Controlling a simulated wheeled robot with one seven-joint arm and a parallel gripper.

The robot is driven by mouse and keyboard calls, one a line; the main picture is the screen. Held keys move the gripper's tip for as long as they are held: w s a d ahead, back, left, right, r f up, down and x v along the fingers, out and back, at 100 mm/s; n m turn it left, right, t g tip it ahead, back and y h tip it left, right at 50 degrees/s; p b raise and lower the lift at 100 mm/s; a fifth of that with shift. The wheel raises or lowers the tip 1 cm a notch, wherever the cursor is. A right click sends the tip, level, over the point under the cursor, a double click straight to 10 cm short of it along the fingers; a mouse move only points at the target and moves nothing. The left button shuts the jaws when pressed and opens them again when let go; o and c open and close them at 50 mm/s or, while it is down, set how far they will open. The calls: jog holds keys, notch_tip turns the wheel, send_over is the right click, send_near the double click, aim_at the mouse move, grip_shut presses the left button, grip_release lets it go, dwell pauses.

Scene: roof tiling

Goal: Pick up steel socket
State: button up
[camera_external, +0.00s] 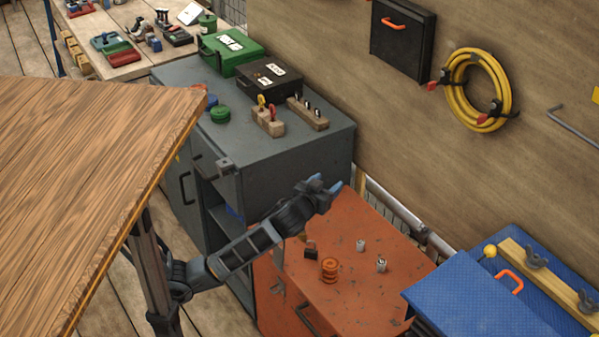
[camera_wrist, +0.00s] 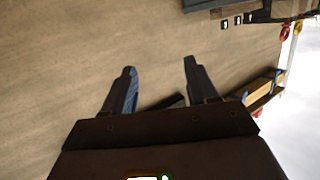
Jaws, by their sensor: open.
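Two small silvery cylinders stand apart on the orange cabinet top (camera_external: 345,290) in the external view: one (camera_external: 361,244) farther back, the other (camera_external: 382,264) nearer the right edge. Either looks like a steel socket; I cannot tell which is meant. My gripper (camera_external: 328,184) is raised above the back left part of the orange cabinet, left of and apart from both cylinders. In the wrist view my gripper (camera_wrist: 159,70) has its two fingers spread with nothing between them. Neither cylinder can be made out in the wrist view.
An orange-brown ribbed spool (camera_external: 330,270) and a small dark padlock-like piece (camera_external: 311,249) share the orange top. The grey cabinet (camera_external: 310,150) adjoins at the back left. A blue case (camera_external: 470,295) stands at the right. A wooden tabletop (camera_external: 80,180) fills the left.

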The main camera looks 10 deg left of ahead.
jog(key=s+a+r+h+p, duration=0.2)
jog(key=a+p, duration=0.4)
jog(key=a, duration=1.4)
notch_tip(320, 180, down, 24)
jog(key=shift+m+t, duration=0.3)
jog(key=shift+a+f+b+x, duration=0.15)
jog(key=shift+b+x, duration=0.45)
jog(key=shift+x, duration=1.45)
jog(key=shift+a+f+b+x, duration=0.15)
jog(key=shift+b+x, duration=0.45)
jog(key=shift+x, duration=1.45)
jog(key=shift+w+r, duration=0.1)
jog(key=shift+c, duration=0.4)
jog(key=c, duration=1)
